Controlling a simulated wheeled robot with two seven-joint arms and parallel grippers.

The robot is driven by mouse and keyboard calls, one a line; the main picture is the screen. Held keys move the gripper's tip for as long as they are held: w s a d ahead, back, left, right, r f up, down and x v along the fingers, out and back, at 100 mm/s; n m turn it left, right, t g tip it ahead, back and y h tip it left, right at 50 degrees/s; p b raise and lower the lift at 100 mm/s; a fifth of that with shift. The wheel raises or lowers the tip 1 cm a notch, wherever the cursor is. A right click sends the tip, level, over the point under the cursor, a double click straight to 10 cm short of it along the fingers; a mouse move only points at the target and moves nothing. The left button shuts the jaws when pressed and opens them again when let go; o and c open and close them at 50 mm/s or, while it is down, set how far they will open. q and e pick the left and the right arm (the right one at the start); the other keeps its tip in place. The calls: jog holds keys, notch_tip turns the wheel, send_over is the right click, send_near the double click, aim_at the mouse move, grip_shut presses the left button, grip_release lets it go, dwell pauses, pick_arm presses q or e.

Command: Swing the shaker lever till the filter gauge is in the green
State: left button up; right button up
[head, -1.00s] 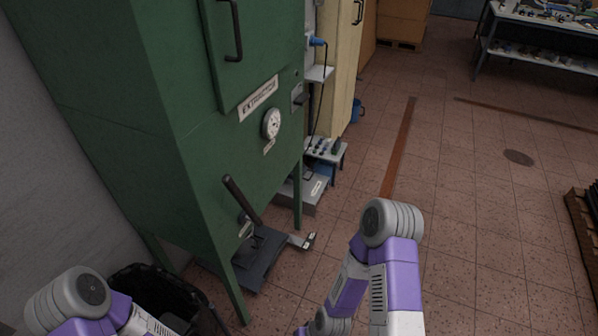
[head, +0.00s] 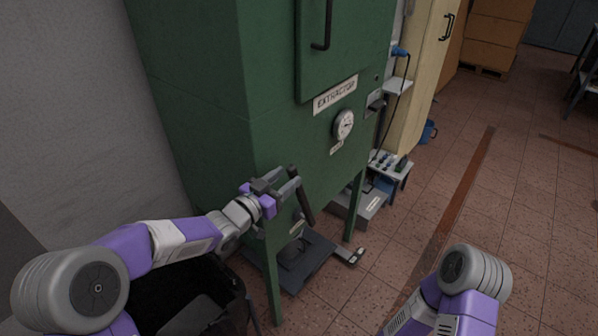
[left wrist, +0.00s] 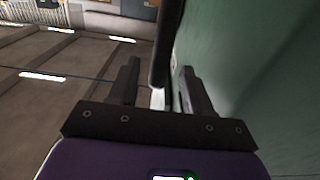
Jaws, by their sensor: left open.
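The green extractor cabinet (head: 210,100) carries a round white filter gauge (head: 344,124) on its front. The gauge is too small for me to read its needle or any green zone. The dark shaker lever (head: 304,203) stands up from a pivot low on the cabinet front, tilted to the left. My left gripper (head: 290,181) is open at the lever's upper part. In the left wrist view the lever (left wrist: 165,42) shows as a dark bar between the open fingers (left wrist: 160,75); I cannot tell whether they touch it. My right gripper is out of view.
A black bin (head: 235,305) stands below my left arm. A dark tray (head: 305,262) lies under the cabinet, beside its legs. A small table (head: 390,165) with knobs and a cream cabinet (head: 425,75) stand further back.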

pick_arm(q)
jog(key=x, duration=0.6)
jog(key=shift+f+b, duration=0.1)
jog(key=shift+b, duration=0.3)
grip_shut()
